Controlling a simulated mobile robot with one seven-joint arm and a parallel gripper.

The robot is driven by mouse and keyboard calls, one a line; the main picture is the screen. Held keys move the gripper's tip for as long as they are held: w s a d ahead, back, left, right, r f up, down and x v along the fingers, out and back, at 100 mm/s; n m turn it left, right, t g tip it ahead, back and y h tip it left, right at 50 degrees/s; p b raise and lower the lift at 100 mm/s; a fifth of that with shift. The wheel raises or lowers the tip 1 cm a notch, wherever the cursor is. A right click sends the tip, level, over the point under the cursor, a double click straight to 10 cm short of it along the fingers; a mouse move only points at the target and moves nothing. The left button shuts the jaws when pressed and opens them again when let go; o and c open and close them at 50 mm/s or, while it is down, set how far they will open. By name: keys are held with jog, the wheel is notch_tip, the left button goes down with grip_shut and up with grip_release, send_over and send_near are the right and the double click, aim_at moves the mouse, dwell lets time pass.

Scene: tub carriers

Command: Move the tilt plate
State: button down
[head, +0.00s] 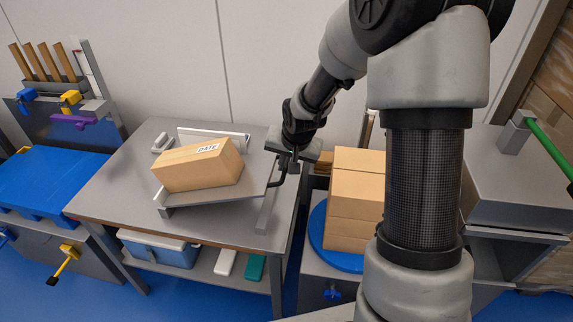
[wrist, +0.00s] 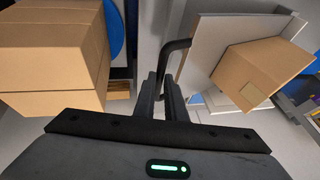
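The tilt plate (head: 225,194) is a grey plate on a metal table, sloped, with its front left edge raised on a small lip. It also shows in the wrist view (wrist: 199,62). A cardboard box (head: 198,166) labelled "DATE" lies on it. The plate's dark bent handle (wrist: 174,46) sticks out at its right side. My gripper (head: 287,166) is at this handle. In the wrist view, its two fingers (wrist: 161,82) stand close together, on either side of the handle bar, and look shut on it. The exact contact is partly hidden.
Stacked cardboard boxes (head: 355,195) stand on a blue round turntable (head: 318,228) right of the table. A white and blue cooler (head: 158,250) sits on the shelf below. A blue-topped cart (head: 45,183) is at left. A wall closes the back.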

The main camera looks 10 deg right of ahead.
jog(key=s+d+f+b, duration=0.1)
jog(key=d+f+b, duration=0.1)
jog(key=f+b, duration=0.3)
jog(key=s+d+f+b, duration=0.1)
jog(key=f+b, duration=0.4)
jog(key=f, duration=0.5)
jog(key=shift+d+f, duration=0.35)
jog(key=shift+d, duration=0.05)
jog(key=shift+s, duration=0.1)
jog(key=c, duration=1.8)
grip_release()
jog(key=shift+d, duration=0.15)
jog(key=shift+w+r, duration=0.15)
jog(key=shift+w, duration=0.1)
